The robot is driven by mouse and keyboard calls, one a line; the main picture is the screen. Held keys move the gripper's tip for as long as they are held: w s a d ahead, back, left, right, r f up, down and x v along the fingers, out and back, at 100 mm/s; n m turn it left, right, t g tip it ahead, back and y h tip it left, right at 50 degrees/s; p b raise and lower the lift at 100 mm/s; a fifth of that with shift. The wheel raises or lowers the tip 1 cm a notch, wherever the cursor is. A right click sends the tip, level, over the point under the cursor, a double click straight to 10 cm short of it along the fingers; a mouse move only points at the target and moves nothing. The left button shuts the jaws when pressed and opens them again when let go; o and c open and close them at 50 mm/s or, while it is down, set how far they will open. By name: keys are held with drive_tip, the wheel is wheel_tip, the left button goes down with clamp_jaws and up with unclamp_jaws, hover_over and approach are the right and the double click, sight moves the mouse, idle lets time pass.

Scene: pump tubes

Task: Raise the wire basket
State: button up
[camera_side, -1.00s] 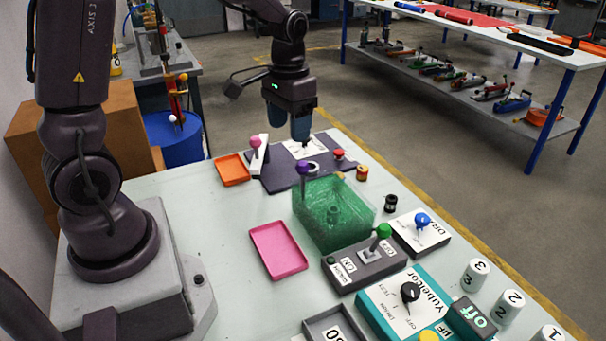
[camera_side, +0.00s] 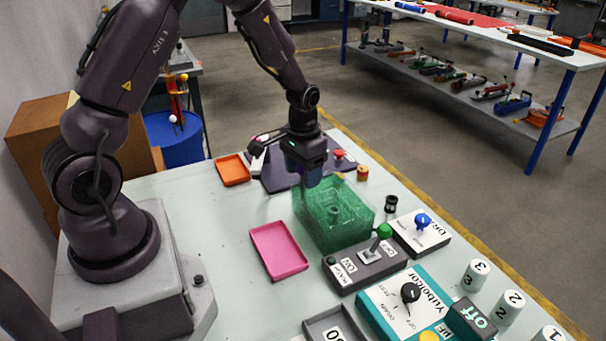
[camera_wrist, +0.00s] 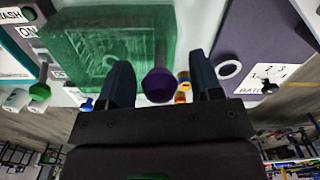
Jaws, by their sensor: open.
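A green, see-through box with a mesh look (camera_side: 335,215) stands mid-table; I take the wire basket to be in it, but cannot separate basket from box walls. In the wrist view, the green box (camera_wrist: 105,50) fills the upper left, with a square pattern inside. A purple knob (camera_wrist: 158,86) shows between the two fingers of my gripper (camera_wrist: 163,80), which is open with a gap on each side of the knob. In the side view, my gripper (camera_side: 306,182) points down at the box's back left corner and hides the knob.
A pink tray (camera_side: 278,250) lies left of the box and an orange tray (camera_side: 232,170) behind. A grey panel with a green-knobbed lever (camera_side: 383,231) stands close in front. A blue-knobbed panel (camera_side: 422,222) is at right. A dark purple board (camera_side: 275,178) lies behind my gripper.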

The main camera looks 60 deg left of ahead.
drive_tip(key=shift+f, duration=0.6)
clamp_jaws()
wheel_tip(320, 180, up, 7)
drive_tip(key=shift+f, duration=0.15)
unclamp_jaws()
wheel_tip(320, 180, up, 13)
idle(0.5)
